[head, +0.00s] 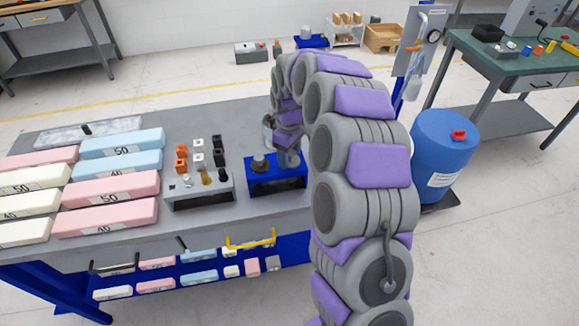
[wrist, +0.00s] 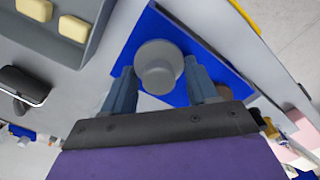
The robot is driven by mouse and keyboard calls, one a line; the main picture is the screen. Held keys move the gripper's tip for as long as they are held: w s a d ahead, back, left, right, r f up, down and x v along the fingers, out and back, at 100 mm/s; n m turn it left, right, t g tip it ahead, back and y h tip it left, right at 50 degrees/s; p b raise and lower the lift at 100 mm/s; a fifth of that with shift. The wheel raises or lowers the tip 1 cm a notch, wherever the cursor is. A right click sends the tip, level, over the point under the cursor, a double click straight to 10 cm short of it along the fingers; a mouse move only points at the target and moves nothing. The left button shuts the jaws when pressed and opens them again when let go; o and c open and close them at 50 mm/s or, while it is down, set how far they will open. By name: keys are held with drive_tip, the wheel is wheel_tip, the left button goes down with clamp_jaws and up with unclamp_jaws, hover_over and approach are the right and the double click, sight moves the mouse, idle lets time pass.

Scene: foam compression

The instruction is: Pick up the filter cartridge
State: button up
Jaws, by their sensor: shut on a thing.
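The filter cartridge (wrist: 160,68) appears in the wrist view as a light grey round body with a narrower end, between my gripper's two blue-grey fingers. My gripper (wrist: 160,88) is shut on it. Below it in that view is the blue stand (wrist: 152,20). In the head view my gripper (head: 289,158) is at the right part of the blue stand (head: 262,186), and the arm hides much of the grasp. I cannot tell whether the cartridge still touches the stand.
A grey cylindrical piece (head: 258,161) stands on the stand's left part. A grey rack (head: 200,190) with small orange, white and black pieces is left of it. Pink, blue and cream foam blocks (head: 110,185) fill the table's left. A blue drum (head: 441,150) stands on the floor at right.

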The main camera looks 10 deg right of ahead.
drive_tip(key=shift+c, duration=0.4)
drive_tip(key=shift+r, duration=0.45)
wheel_tip(320, 180, up, 17)
drive_tip(key=p, duration=0.3)
drive_tip(key=shift+p, duration=0.35)
drive_tip(key=shift+r+p, duration=0.15)
drive_tip(key=shift+p, duration=0.4)
